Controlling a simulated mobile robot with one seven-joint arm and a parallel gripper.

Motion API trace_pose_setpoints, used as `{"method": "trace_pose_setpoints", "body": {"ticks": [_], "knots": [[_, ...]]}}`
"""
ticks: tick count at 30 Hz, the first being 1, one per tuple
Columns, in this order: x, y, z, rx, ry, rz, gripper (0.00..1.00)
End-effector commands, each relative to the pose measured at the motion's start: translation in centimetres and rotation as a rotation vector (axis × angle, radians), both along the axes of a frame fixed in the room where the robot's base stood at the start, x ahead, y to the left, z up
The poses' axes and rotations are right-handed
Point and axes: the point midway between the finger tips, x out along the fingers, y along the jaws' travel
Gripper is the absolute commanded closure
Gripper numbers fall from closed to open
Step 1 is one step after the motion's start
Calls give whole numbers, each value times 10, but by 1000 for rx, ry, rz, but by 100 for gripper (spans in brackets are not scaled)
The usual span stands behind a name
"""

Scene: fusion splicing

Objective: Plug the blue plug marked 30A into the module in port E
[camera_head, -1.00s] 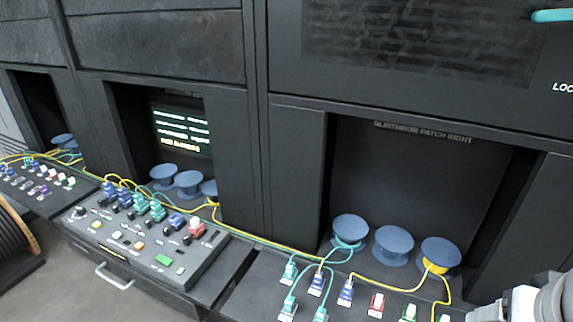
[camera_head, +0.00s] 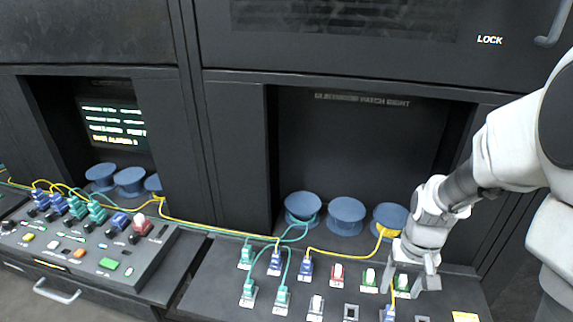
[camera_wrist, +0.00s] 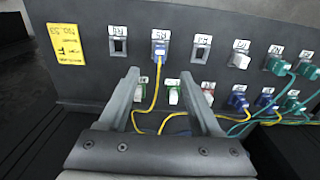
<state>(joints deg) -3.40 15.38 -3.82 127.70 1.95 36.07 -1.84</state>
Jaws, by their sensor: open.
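My gripper (camera_head: 414,276) is open over the right end of the right-hand patch panel. In the wrist view its two fingers (camera_wrist: 160,95) reach toward the panel with nothing held between them. A blue plug (camera_wrist: 159,48) with a yellow cable sits in a socket just beyond the fingertips; it also shows at the lower edge of the head view (camera_head: 389,314). More blue plugs (camera_head: 275,263) (camera_head: 306,269) sit in the panel's back row. The 30A marking and the port E label are too small to read, so I cannot tell which plug or module they belong to.
Empty-looking sockets (camera_wrist: 118,46) (camera_wrist: 200,48) flank the nearest blue plug. Teal plugs (camera_head: 247,257) and loose yellow cables crowd the panel. Blue spools (camera_head: 346,215) stand in the recess behind. A yellow card (camera_wrist: 66,44) lies at the panel's end. A button console (camera_head: 90,250) is at left.

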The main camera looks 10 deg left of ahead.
Motion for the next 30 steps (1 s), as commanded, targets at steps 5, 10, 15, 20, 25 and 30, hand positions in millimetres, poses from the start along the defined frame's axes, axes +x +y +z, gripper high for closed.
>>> {"method": "trace_pose_setpoints", "body": {"ticks": [5,10,15,20,25,30], "knots": [[2,0,-12,-2,16,0,35],[2,0,-12,-2,16,0,35],[1,0,-13,-2,16,0,35],[1,0,-20,-2,17,0,35],[1,0,-38,-2,18,0,35],[1,0,-63,-2,16,0,35]]}}
